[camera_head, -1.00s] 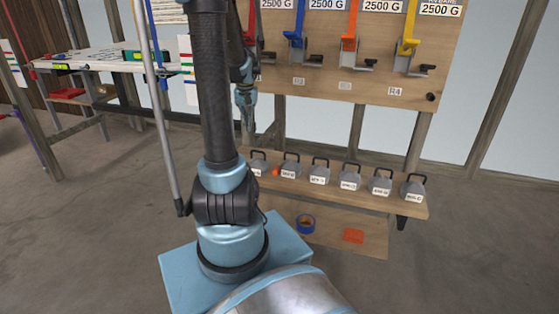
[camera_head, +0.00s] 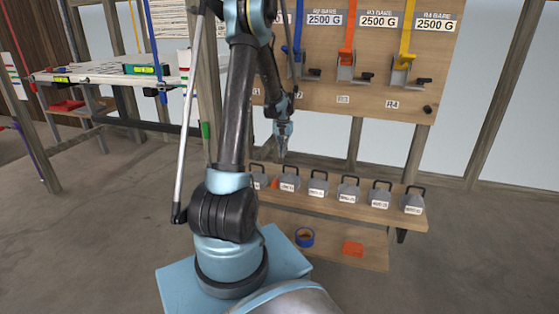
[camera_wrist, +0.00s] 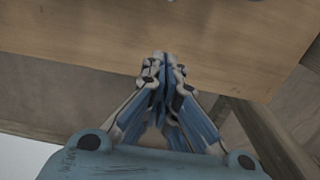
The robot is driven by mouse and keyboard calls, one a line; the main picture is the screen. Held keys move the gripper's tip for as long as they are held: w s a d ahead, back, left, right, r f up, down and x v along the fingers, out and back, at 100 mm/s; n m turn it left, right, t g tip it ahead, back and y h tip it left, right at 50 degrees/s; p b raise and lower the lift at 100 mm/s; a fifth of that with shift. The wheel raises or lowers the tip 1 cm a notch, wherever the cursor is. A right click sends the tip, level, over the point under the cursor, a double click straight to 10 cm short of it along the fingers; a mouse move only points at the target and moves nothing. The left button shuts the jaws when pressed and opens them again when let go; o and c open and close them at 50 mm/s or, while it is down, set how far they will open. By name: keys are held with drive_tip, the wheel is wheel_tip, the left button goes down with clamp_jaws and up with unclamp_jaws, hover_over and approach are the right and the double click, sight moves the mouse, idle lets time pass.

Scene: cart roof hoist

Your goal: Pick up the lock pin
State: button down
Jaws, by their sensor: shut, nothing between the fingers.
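I cannot single out the lock pin with certainty. Small black-handled parts sit by the strap brackets on the wooden board, one at R4 (camera_head: 424,80) and one at R3 (camera_head: 367,76). A black knob (camera_head: 428,110) stands at the board's lower right corner. My gripper (camera_head: 283,152) points down in front of the board's lower edge, left of these parts and above the shelf of weights. In the wrist view, my gripper (camera_wrist: 163,62) has its fingers together and empty, with a wooden surface (camera_wrist: 90,30) beyond them.
A wooden shelf (camera_head: 395,215) holds a row of grey weights with black handles (camera_head: 348,190). A white-topped table (camera_head: 100,73) stands at left. The floor at right is clear.

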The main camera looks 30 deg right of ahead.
wheel_tip(320, 180, down, 8)
drive_tip(key=shift+f, duration=0.2)
drive_tip(key=shift+s+a+f, duration=0.15)
drive_tip(key=shift+a+f, duration=0.1)
drive_tip(key=shift+s+a+r, duration=0.1)
drive_tip(key=shift+s+a, duration=1.05)
drive_tip(key=shift+a, duration=0.2)
